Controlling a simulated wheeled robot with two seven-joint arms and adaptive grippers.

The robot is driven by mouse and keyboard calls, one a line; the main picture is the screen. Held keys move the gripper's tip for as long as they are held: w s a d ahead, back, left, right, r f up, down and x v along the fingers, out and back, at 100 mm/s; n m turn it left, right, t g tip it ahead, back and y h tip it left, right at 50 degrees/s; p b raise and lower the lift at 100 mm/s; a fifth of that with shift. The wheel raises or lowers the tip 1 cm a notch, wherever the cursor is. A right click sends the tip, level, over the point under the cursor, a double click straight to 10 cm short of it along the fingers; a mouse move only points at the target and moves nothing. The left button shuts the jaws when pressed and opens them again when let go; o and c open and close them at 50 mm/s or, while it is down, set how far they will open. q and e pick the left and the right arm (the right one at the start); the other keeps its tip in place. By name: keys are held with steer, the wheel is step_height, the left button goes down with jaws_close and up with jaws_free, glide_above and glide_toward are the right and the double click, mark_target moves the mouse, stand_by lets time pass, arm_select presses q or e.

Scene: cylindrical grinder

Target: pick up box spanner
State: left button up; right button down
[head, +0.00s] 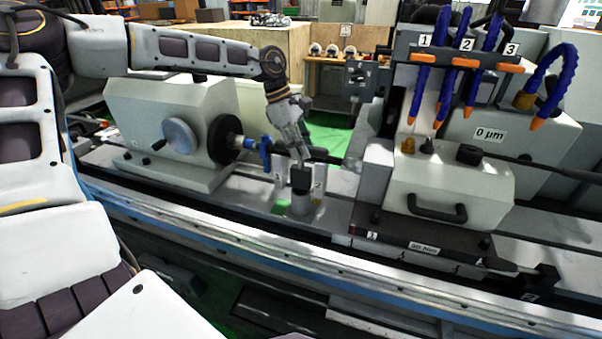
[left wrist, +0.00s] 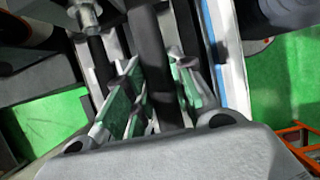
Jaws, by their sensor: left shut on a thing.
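My left gripper (head: 300,154) reaches down over the middle of the grinder bed, between the headstock and the grinding unit. In the left wrist view, a dark round bar (left wrist: 150,60), which looks like the box spanner, runs between the fingers of the gripper (left wrist: 157,100). The fingers are closed on it. In the head view the fingers hide much of the grip, and I cannot tell the spanner's outline from the dark parts around it. A black block (head: 301,180) on a grey upright stands just below the fingertips. My right gripper is not in view.
The headstock (head: 165,130) with its black chuck stands left of the gripper. A blue clamp (head: 265,152) is close by. The white grinding unit (head: 450,185) with blue coolant hoses (head: 443,60) stands to the right. The bed's front rail (head: 270,238) runs across.

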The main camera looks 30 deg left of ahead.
arm_select(q)
steer(key=shift+r, duration=0.2)
jaws_close()
steer(key=shift+w+r, duration=0.1)
steer(key=shift+r, duration=0.3)
step_height(320, 180, up, 17)
steer(key=b, duration=0.1)
steer(key=shift+r, duration=0.1)
stand_by(0.7)
